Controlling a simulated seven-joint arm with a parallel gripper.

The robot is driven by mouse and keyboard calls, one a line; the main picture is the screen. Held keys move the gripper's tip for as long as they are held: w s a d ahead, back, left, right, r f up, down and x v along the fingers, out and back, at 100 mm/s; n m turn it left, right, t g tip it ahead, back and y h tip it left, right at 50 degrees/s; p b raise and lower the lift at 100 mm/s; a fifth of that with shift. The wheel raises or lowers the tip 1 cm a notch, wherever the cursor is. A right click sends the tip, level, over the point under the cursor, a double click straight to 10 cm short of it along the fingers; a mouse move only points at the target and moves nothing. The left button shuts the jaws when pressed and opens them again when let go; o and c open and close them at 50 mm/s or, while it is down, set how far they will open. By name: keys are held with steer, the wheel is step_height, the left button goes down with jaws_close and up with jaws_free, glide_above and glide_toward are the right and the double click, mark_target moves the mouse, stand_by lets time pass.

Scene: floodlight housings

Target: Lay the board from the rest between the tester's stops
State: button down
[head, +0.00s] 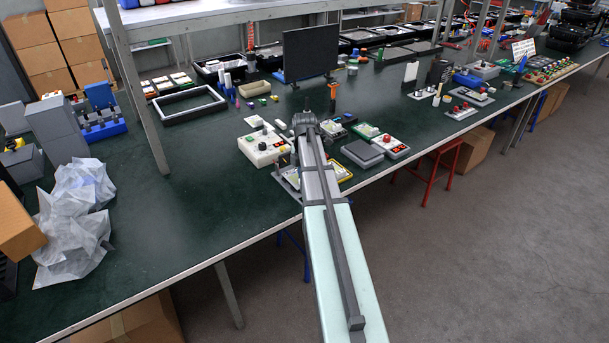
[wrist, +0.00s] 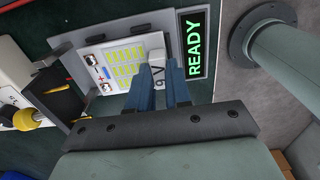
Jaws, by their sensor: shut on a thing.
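My gripper (wrist: 163,72) is shut in the wrist view, its two blue fingers close together at the right edge of a white board (wrist: 103,58). A READY display (wrist: 196,45) glows green to the right. In the head view my arm hides the fingertips and most of the board.
A black block and yellow knob (wrist: 38,119) stand left of the board. A white box with buttons (head: 262,148) is left of my arm. A grey-lidded unit (head: 362,153) and a white unit with a red button (head: 391,147) stand right.

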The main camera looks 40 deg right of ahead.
steer(key=shift+f, duration=0.5)
stand_by(0.5)
steer(key=c, duration=1)
jaws_free()
steer(key=shift+r, duration=0.1)
